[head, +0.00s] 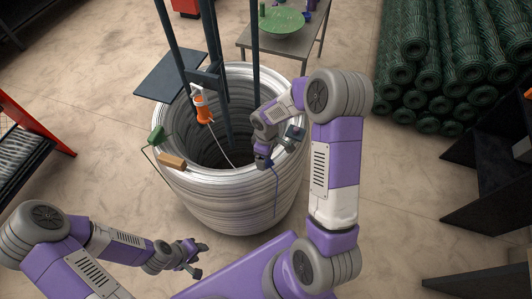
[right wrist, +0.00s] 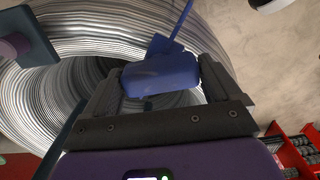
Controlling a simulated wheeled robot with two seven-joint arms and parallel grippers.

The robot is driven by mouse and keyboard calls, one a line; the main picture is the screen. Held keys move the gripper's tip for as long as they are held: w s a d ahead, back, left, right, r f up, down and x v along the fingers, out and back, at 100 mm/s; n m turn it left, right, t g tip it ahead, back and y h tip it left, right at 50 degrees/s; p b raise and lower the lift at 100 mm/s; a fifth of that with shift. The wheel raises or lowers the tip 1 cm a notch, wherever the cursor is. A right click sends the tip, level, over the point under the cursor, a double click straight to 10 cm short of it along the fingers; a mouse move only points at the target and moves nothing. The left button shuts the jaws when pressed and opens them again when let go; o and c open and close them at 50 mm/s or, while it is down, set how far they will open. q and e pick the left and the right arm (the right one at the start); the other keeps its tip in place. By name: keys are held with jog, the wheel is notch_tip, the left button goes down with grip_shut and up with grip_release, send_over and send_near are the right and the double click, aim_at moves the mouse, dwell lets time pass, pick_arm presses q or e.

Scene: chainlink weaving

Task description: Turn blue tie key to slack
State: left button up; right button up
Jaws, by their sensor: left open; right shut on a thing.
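In the right wrist view a blue block-shaped key (right wrist: 162,75) with a thin blue stem sits between the two fingers of my right gripper (right wrist: 160,84), which is shut on it. In the head view this gripper (head: 263,162) is at the right inner rim of the big wire coil (head: 235,195), and a blue cord (head: 275,190) hangs down the coil's outside near it. The key is mostly hidden by the gripper there. My left gripper (head: 194,258) is open and empty, low in front of the coil.
Dark posts (head: 213,60) rise from the coil's middle. An orange-and-white tool (head: 203,108), a green piece (head: 156,136) and a tan block (head: 172,161) are on its left side. A table (head: 258,45) with a green dish stands behind. Rolled green mesh (head: 440,60) is stacked at right.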

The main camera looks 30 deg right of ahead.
jog(key=shift+n, duration=1.2)
jog(key=o, duration=0.8)
jog(key=shift+c, duration=0.2)
jog(key=shift+r+p, duration=0.7)
jog(key=shift+r, duration=3.1)
jog(key=shift+s+f, duration=0.1)
